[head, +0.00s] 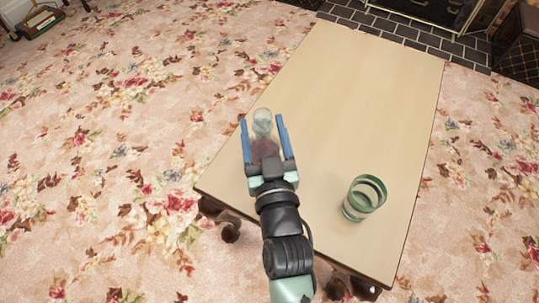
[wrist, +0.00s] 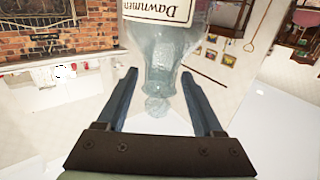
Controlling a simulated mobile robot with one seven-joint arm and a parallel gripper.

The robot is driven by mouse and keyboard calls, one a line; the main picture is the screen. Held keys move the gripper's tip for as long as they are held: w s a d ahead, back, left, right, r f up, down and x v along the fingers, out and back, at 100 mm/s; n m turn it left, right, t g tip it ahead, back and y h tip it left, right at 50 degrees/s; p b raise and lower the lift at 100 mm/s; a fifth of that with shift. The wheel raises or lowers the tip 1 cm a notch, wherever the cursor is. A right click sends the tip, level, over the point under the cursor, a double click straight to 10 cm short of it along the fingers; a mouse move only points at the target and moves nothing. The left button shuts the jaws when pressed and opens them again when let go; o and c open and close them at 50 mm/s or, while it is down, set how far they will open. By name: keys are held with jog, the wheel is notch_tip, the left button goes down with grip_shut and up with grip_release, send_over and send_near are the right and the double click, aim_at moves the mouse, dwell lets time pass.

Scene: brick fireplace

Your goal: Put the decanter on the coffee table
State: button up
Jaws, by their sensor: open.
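The decanter is clear glass with a round stopper (head: 262,117) and stands upright over the left front part of the coffee table (head: 350,85). Its base is hidden behind my gripper in the head view, and something dark red shows low in its body. In the upside-down wrist view, the decanter (wrist: 172,45) shows a cream label, and its neck and stopper lie between my fingers. My gripper (head: 264,130) is open, one blue finger on each side of the decanter, with gaps visible beside the neck in the wrist view (wrist: 160,100).
A green glass vessel (head: 357,205) stands on the table to the right of my arm, near the front edge. The table's middle and far part are clear. Flowered carpet surrounds it, and a dark brick hearth (head: 430,38) lies beyond its far end.

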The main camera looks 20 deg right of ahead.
jog(key=p+v, duration=0.2)
jog(key=v, duration=0.6)
jog(key=shift+s, duration=0.4)
jog(key=shift+a, duration=0.1)
jog(key=w+a+r+n+t+y, duration=0.1)
jog(key=w+a+r+t, duration=0.15)
jog(key=r, duration=0.65)
jog(key=w+a+r+t+y, duration=0.15)
jog(key=w+r, duration=0.25)
jog(key=r, duration=0.4)
jog(key=w+a+r+n+t+y, duration=0.1)
jog(key=w+a+r, duration=0.15)
jog(key=r, duration=0.65)
jog(key=s+a+r+t, duration=0.1)
jog(key=s+r, duration=0.1)
jog(key=r, duration=0.6)
jog(key=s+a+r+t, duration=0.2)
jog(key=r, duration=0.6)
jog(key=s+a+r+n+t+y, duration=0.1)
jog(key=s+r+t, duration=0.1)
jog(key=r, duration=0.6)
jog(key=shift+s+a, duration=0.4)
jog(key=shift+r, duration=0.2)
